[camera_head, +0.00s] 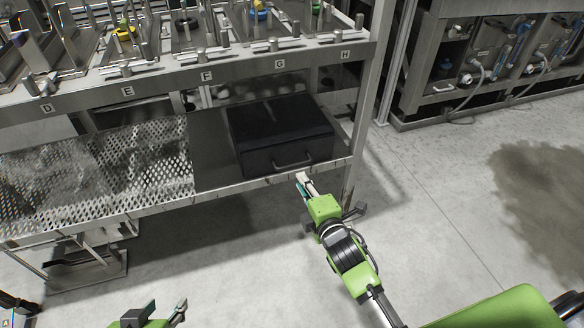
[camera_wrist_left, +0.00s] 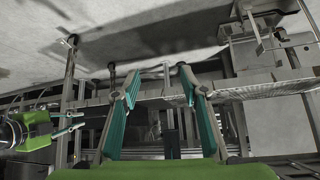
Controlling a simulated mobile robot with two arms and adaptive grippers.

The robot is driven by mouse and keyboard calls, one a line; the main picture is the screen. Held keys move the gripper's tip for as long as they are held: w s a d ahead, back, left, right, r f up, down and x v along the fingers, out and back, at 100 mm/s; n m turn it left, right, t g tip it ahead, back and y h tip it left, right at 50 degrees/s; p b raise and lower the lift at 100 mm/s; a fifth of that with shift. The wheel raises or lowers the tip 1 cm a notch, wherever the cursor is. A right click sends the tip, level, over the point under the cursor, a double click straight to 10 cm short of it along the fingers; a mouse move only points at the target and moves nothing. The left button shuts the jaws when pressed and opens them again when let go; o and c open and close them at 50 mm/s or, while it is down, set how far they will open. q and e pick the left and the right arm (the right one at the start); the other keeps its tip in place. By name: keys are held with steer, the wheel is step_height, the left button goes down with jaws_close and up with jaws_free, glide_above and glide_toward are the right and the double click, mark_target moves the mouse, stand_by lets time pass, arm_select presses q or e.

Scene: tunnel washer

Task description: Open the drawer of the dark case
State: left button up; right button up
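The dark case (camera_head: 278,125) is a black box on the lower shelf of the metal rack. Its front has a bar handle (camera_head: 293,163), and the drawer looks closed. My right gripper (camera_head: 301,184) is just in front of the shelf edge, below and near the handle, apart from it as far as I can tell. Its fingers look parted and empty; it also shows at the left of the left wrist view (camera_wrist_left: 82,121). My left gripper (camera_head: 167,306) is open and empty at the bottom left, well away from the case. Its teal-padded fingers (camera_wrist_left: 160,85) stand wide apart in the left wrist view.
The shelf's front rail (camera_head: 240,185) runs below the case. A perforated metal panel (camera_head: 120,170) lies left of it. The upper shelf (camera_head: 220,68), with labelled slots, overhangs the case. A rack post (camera_head: 366,100) stands at its right. The floor in front is largely clear.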

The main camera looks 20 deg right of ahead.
mark_target(292, 166)
steer(key=b+x, duration=0.2)
steer(key=x, duration=0.7)
steer(key=shift+w+b, duration=0.2)
steer(key=shift+b, duration=0.2)
arm_select(q)
steer(key=w+d+r+t+h, duration=0.2)
steer(key=w+d+r+t, duration=0.2)
steer(key=w+r+t, duration=0.4)
steer(key=shift+w+d+r+h, duration=0.25)
steer(key=shift+w+r, duration=0.45)
steer(key=shift+r, duration=2.05)
arm_select(e)
steer(key=shift+w, duration=0.2)
arm_select(q)
steer(key=shift+a, duration=0.1)
arm_select(e)
steer(key=shift+f, duration=0.1)
jaws_close()
